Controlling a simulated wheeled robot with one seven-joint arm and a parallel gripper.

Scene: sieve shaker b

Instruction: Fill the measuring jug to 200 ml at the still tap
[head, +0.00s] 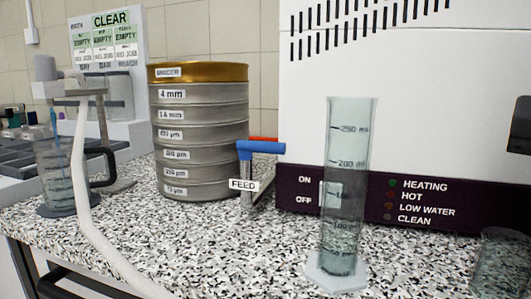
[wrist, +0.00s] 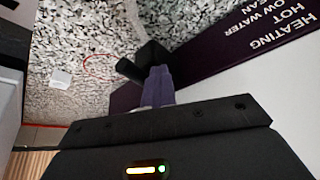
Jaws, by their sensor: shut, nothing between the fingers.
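A clear jug (head: 58,180) with a dark handle stands at the left of the bench in the head view. Its contents and level cannot be read. A thin blue strip shows above its mouth, beneath a white fitting (head: 68,87); I cannot tell whether it is water. The white still (head: 400,100) has a dark panel marked ON, OFF and HEATING. A blue-handled tap (head: 260,147) labelled FEED stands beside it, with a red lever behind. My gripper (wrist: 157,86) is shut and empty in the wrist view, over the bench near the dark panel.
A tall graduated cylinder (head: 346,190) stands in front of the still. A clear beaker (head: 498,262) is at the lower right. A labelled sieve stack (head: 200,130) stands behind. A white hose (head: 82,185) runs down the front left. Bench between hose and cylinder is clear.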

